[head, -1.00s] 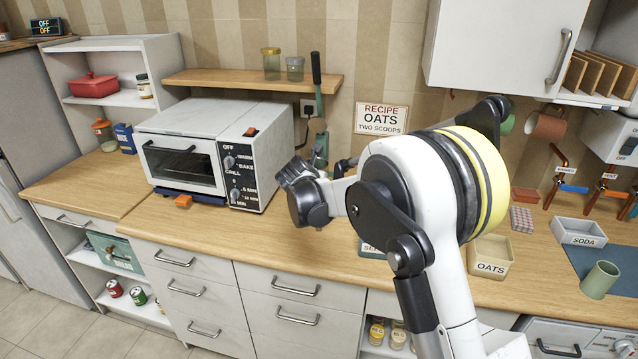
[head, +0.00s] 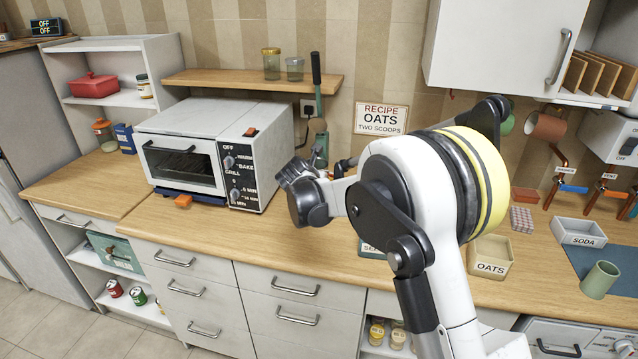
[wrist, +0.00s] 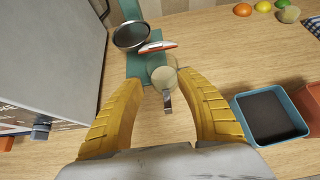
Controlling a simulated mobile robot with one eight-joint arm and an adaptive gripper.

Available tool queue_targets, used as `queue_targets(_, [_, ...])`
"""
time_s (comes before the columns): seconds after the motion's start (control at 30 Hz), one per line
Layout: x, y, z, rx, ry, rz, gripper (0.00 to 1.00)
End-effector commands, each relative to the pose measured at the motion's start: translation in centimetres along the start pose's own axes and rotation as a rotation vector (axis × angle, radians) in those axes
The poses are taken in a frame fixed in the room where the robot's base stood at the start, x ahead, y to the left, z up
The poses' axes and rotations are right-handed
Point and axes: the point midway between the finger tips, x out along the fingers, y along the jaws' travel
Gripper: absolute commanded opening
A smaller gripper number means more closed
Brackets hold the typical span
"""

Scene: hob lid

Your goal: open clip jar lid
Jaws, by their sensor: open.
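The clip jar (wrist: 162,68) is in the wrist view, a small round pale vessel seen from above. Its metal clip (wrist: 168,102) hangs on the side nearest me. A white disc with a red rim (wrist: 157,47), which looks like the lid, stands tilted up at the jar's far side. My gripper (wrist: 160,82) is open, with its yellow fingers either side of the jar's near part and the clip. I see no finger closed on the jar. In the head view my arm hides the jar and most of the gripper.
A teal lever press with a dark round plate (wrist: 131,36) stands just behind the jar. The toaster oven (head: 212,150) is close on the left. A blue-rimmed dark bin (wrist: 270,115) is at the right. Bare wooden counter (wrist: 215,45) lies between.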

Motion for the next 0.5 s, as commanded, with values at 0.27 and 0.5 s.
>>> queue_targets(0.27, [-2.6,0.1,0.0,-0.002,0.000,0.002,0.43])
queue_targets(0.5, [-8.1,0.0,0.0,-0.001,0.000,0.001,0.43])
